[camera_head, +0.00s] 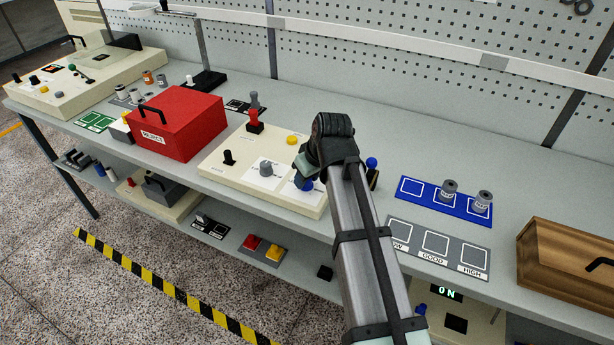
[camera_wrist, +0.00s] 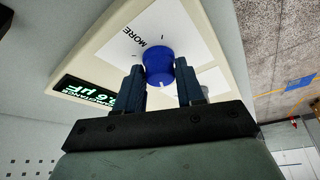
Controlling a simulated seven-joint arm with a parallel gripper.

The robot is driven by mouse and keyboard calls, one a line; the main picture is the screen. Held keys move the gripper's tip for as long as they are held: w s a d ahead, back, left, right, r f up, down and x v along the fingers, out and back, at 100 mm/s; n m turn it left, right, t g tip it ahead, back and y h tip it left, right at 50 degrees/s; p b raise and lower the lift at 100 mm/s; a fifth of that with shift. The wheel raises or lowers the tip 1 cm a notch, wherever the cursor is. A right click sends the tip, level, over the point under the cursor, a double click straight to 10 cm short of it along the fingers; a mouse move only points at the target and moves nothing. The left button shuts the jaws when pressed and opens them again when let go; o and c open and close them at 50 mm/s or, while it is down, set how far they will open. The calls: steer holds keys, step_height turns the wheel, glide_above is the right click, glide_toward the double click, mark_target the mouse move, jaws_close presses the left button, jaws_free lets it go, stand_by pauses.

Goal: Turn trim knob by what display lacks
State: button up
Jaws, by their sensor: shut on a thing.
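The trim knob is a round blue knob (camera_wrist: 159,65) on a white plate marked MORE, with a pale mark on its near rim. My gripper (camera_wrist: 160,84) has a finger on each side of it and is shut on it. In the head view the knob (camera_head: 306,185) shows at the right end of a cream panel (camera_head: 225,165), below my wrist. A dark display (camera_wrist: 85,97) with pale green digits lies left of my fingers in the wrist view. It ends in ".6 µF"; its first part is cut off or hidden. My arm hides the display in the head view.
A red box (camera_head: 180,130) stands left. Right are a blue tray (camera_head: 413,189) with spools, a grey sorting mat (camera_head: 405,222) and a wooden box (camera_head: 560,262).

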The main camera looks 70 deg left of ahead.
steer(key=shift+w+n+g+h, duration=0.1)
steer(key=shift+n+g+h, duration=0.2)
steer(key=shift+n, duration=0.8)
steer(key=shift+n+g+h, duration=0.2)
steer(key=shift+n+g, duration=0.2)
steer(key=shift+n, duration=0.7)
steer(key=o, duration=1)
steer(key=shift+r, duration=0.1)
steer(key=v, duration=1.3)
steer(key=shift+w+r, duration=0.15)
steer(key=shift+r, duration=0.1)
